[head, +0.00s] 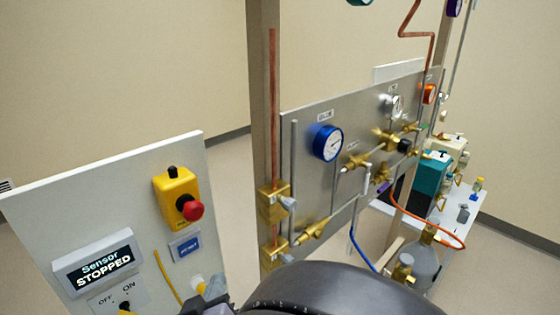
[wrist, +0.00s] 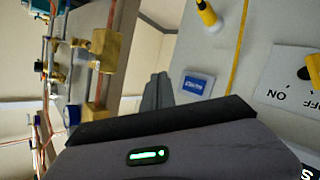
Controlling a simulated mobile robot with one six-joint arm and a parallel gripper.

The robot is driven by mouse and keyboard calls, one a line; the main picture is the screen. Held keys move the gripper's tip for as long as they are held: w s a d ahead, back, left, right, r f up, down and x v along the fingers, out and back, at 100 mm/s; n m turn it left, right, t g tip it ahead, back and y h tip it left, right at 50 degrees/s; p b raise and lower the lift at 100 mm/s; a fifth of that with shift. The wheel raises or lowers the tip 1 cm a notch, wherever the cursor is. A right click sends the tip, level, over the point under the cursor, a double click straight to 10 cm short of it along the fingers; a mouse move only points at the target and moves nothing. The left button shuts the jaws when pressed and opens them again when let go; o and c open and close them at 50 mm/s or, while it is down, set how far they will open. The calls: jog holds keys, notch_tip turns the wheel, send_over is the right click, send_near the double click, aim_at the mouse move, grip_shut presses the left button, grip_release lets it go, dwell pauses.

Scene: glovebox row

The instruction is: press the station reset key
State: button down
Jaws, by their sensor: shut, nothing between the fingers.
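A small blue rectangular key or plate (head: 185,246) with white lettering sits on the pale panel, below the yellow stop box. Its lettering is too small to read surely, but it is the likeliest reset key. It also shows in the wrist view (wrist: 194,84). My gripper (wrist: 157,90) is shut and empty, its grey fingers close together. In the wrist view the fingertips lie left of the blue key, apart from it. How far they are from the panel surface is hard to tell. In the head view my dark arm covers the bottom centre.
The pale panel (head: 60,205) also bears a red mushroom button (head: 190,210), a "Sensor STOPPED" display (head: 98,262), an OFF/ON switch (head: 123,304) and a yellow cable (head: 166,277). A post with brass valves (head: 273,202) and a gauge board (head: 300,150) stand to the right.

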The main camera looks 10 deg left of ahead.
aim_at(197, 246)
jog(key=shift+s, duration=0.15)
jog(key=w+a+p, duration=0.1)
jog(key=w+a, duration=0.4)
jog(key=a, duration=0.2)
jog(key=shift+w+p, duration=0.35)
jog(key=shift+p, duration=0.05)
dwell(1.8)
jog(key=shift+w+a, duration=0.25)
jog(key=shift+a, duration=0.05)
jog(key=shift+w+a+p, duration=0.25)
jog(key=shift+a+p, duration=0.05)
jog(key=shift+p, duration=0.05)
dwell(0.6)
jog(key=shift+s+d, duration=0.55)
jog(key=shift+d, duration=0.1)
